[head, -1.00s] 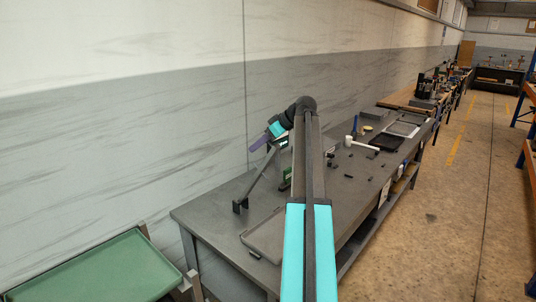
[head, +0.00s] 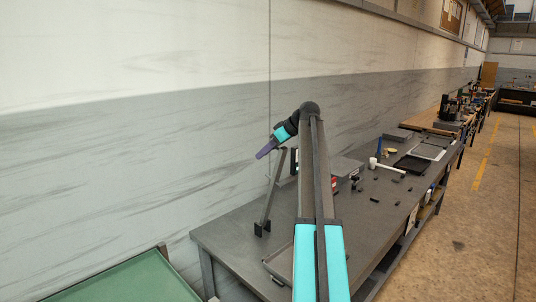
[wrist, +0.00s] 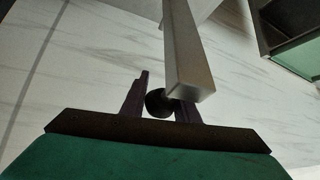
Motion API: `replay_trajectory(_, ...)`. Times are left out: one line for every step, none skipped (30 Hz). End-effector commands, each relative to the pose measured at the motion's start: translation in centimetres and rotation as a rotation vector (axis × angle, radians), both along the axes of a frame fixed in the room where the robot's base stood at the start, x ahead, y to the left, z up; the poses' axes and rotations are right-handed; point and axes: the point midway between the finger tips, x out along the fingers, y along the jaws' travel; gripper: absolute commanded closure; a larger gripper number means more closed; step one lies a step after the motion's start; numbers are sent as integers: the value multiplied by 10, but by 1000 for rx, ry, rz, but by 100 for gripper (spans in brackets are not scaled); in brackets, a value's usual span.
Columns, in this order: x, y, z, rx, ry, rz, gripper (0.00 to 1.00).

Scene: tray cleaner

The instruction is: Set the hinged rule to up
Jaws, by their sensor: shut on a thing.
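The hinged rule (head: 271,195) is a slim grey bar on the workbench. It rises steeply from a small dark bracket (head: 262,229), with its top leaning a little to the right. My gripper (head: 266,150) is at the bar's upper end, with its purple fingers pointing down and left. In the wrist view the bar (wrist: 187,55) runs down to my gripper (wrist: 161,98). The fingers are shut on a dark round knob (wrist: 157,103) at the bar's end. The bar partly hides the right finger.
The grey workbench (head: 225,238) runs along the wall, with a black tray (head: 411,164), a white-headed mallet (head: 386,167) and small dark parts to the right. A green tray (head: 130,285) stands at the lower left. My arm hides the bench middle.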

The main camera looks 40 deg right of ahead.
Motion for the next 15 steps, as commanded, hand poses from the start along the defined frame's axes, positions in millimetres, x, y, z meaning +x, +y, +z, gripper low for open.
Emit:
replay_trajectory(1,1,-7,4,7,3,100)
replay_trajectory(1,2,-7,3,8,3,100)
replay_trajectory(1,2,-7,5,8,3,100)
replay_trajectory(0,1,-7,5,8,3,100)
replay_trajectory(0,1,-7,5,8,3,100)
replay_trajectory(0,1,-8,5,9,4,100)
replay_trajectory(0,1,-8,5,9,4,100)
replay_trajectory(0,1,-8,5,9,4,100)
replay_trajectory(0,1,-8,5,9,4,66)
replay_trajectory(0,1,-8,5,10,3,60)
replay_trajectory(0,1,-8,4,9,3,55)
replay_trajectory(0,1,-7,5,8,3,54)
replay_trajectory(0,1,-7,4,8,2,54)
replay_trajectory(0,1,-6,4,7,2,54)
replay_trajectory(-1,0,-6,4,7,1,54)
